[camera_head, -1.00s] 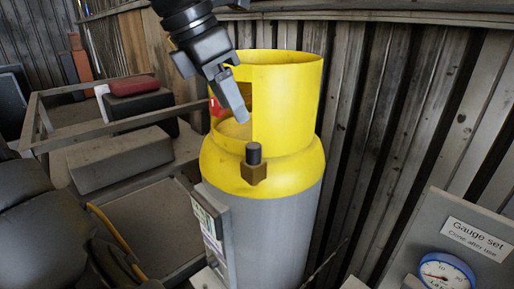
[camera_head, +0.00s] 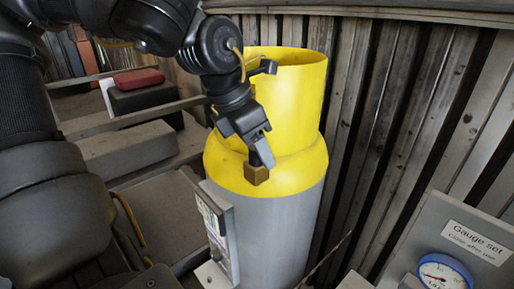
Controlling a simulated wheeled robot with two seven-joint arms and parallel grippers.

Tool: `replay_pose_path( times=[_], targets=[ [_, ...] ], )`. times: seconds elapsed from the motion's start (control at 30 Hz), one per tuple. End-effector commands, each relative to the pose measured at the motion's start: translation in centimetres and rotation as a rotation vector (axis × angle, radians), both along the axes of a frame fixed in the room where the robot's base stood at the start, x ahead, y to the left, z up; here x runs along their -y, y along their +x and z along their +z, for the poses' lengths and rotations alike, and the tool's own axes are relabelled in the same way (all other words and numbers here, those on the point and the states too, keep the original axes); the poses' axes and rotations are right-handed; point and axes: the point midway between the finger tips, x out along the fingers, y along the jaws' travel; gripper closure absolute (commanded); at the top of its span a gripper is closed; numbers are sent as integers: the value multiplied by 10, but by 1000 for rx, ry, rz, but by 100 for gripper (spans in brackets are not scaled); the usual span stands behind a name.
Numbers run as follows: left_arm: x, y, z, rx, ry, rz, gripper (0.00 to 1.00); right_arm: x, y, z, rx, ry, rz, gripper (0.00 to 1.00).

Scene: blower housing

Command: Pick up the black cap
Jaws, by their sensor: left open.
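A tall gas cylinder (camera_head: 262,225) with a grey body and a yellow collar (camera_head: 303,110) stands in the middle. A brass valve fitting (camera_head: 256,175) sticks out of its yellow shoulder toward me. The black cap belongs on top of this fitting in the earlier view; now my left gripper covers that spot, and I cannot make the cap out clearly. My left gripper (camera_head: 260,152) points down right at the fitting, its fingers open around or just in front of the cap; I cannot tell which. My right gripper is not in view.
A box-like plate (camera_head: 217,232) is on the cylinder's left side. A corrugated wall (camera_head: 400,120) stands close behind. Grey blocks (camera_head: 125,148) lie at the left.

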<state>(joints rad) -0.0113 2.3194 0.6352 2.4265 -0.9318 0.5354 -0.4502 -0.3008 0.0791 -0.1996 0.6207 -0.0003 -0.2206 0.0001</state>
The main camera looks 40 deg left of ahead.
Motion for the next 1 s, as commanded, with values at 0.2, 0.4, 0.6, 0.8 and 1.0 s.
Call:
replay_pose_path(
  times=[0.2,0.4,0.6,0.8,1.0],
  targets=[
    [0,0,0,1,0,0,52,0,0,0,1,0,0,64],
    [0,0,0,0,0,0,78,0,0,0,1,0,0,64],
    [0,0,0,0,1,0,95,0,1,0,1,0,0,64],
    [0,0,1,0,1,0,96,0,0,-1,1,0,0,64],
    [0,1,16,4,1,2,96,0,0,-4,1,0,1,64]
  ],
)
